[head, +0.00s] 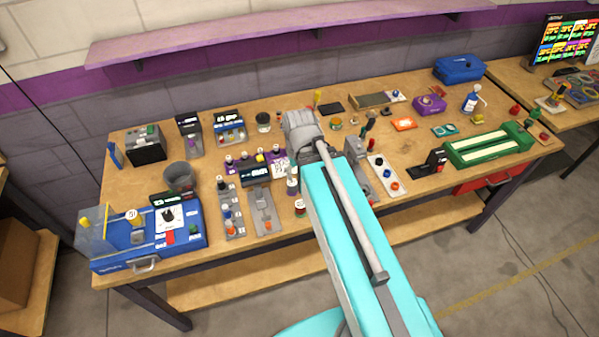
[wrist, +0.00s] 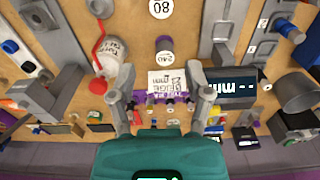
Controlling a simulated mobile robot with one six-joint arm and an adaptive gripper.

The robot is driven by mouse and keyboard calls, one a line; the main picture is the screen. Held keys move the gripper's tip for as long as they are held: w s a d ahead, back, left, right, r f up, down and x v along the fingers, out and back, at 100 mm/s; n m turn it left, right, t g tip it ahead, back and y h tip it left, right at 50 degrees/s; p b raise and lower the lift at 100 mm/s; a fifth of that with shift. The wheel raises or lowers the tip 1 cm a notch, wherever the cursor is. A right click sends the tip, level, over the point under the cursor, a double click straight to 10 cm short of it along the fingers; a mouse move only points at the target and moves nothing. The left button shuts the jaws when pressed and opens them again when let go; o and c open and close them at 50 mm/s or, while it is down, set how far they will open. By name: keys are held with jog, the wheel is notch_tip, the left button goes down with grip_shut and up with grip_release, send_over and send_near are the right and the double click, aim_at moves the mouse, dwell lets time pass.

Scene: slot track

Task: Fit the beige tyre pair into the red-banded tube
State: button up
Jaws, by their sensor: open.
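My gripper (wrist: 163,108) is open and empty in the wrist view, with its two grey fingers apart on either side of a white card (wrist: 167,82) with handwriting that seems to include "beige". A purple rack (wrist: 180,97) with several small capped tubes lies beyond the card. The rack also shows in the head view (head: 243,168), left of my arm, with the card (head: 279,168) at its right end. I cannot single out the red-banded tube or the beige tyre pair; both are too small or hidden. My arm hides the gripper's fingertips in the head view.
A white bottle with a red spout (wrist: 112,72) stands close to one finger. A purple-banded jar marked 240 (wrist: 164,55) is near the card. Grey slotted holders (head: 264,212), a grey cup (head: 179,178) and a blue machine (head: 150,236) crowd the left bench.

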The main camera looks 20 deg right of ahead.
jog(key=shift+o, duration=0.5)
jog(key=w+d+n, duration=0.7)
jog(key=w, duration=0.5)
jog(key=w+d+r+n+p, duration=0.1)
jog(key=w+d+n, duration=0.6)
jog(key=w, duration=0.5)
jog(key=shift+w+d+n, duration=0.3)
jog(key=shift+w+n, duration=0.1)
jog(key=shift+n, duration=0.3)
notch_tip(320, 180, down, 8)
jog(key=b, duration=0.8)
jog(key=shift+f, duration=0.2)
jog(key=shift+f+b, duration=0.1)
jog(key=shift+b, duration=0.2)
jog(key=shift+s+a+f+b, duration=0.1)
jog(key=shift+f+b, duration=2.4)
